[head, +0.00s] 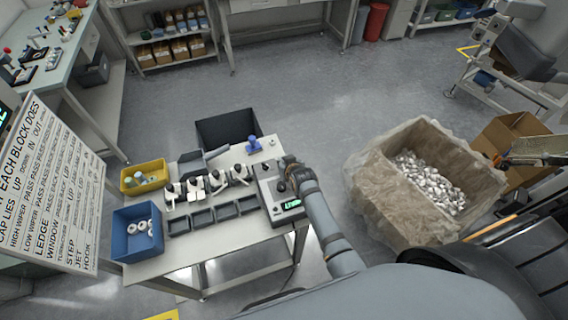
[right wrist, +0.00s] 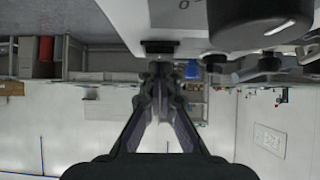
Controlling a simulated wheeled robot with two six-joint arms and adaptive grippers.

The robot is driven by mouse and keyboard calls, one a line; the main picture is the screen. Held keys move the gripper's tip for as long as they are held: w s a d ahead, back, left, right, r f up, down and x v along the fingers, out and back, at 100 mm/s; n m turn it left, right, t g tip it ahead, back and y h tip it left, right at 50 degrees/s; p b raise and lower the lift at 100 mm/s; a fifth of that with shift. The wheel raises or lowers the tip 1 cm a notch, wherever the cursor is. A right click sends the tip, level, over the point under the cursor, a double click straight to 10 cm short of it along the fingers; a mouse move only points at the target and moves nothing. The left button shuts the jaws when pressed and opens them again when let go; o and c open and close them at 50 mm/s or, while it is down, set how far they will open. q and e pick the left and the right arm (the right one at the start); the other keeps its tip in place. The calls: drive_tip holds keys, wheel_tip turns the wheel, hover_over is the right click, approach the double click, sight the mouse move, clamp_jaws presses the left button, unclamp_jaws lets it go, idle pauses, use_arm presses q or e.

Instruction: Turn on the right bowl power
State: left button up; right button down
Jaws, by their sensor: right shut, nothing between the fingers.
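A grey control box (head: 269,190) sits at the right end of the white table, with dark knobs on top and a lit green display (head: 291,205). In the right wrist view its pale face (right wrist: 120,15) fills the top, with a big black knob (right wrist: 260,22) and a small black switch-like part (right wrist: 160,47). My right gripper (head: 289,161) is at the box's far right edge in the head view. In the right wrist view its closed, empty fingertips (right wrist: 157,70) point at the small black part; contact cannot be told. My left gripper is out of view.
A row of black-and-white fixtures (head: 217,181) and grey trays (head: 202,219) lies left of the box. A blue bin (head: 125,243) and yellow bin (head: 135,184) stand at the table's left. A lined carton of metal parts (head: 385,200) stands right of my arm.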

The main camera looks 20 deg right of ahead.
drive_tip(key=shift+w+f, duration=0.2)
drive_tip(key=shift+w, duration=0.35)
drive_tip(key=shift+w+r, duration=0.1)
drive_tip(key=shift+w, duration=0.35)
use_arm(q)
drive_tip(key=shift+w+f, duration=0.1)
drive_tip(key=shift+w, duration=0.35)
use_arm(e)
drive_tip(key=shift+r, duration=0.1)
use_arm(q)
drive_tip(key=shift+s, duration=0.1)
use_arm(e)
drive_tip(key=r+p, duration=0.2)
drive_tip(key=r, duration=0.1)
drive_tip(key=r+p, duration=0.2)
drive_tip(key=shift+w, duration=0.25)
drive_tip(key=shift+b+v, duration=0.45)
drive_tip(key=shift+v, duration=0.45)
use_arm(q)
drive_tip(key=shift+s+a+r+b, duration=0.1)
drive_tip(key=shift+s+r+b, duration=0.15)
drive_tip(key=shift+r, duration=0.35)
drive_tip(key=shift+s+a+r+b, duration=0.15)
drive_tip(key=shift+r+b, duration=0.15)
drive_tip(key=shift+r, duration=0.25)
use_arm(e)
drive_tip(key=w+r+v, duration=0.1)
drive_tip(key=v, duration=0.6)
drive_tip(key=shift+s+r, duration=0.2)
drive_tip(key=shift+r, duration=0.05)
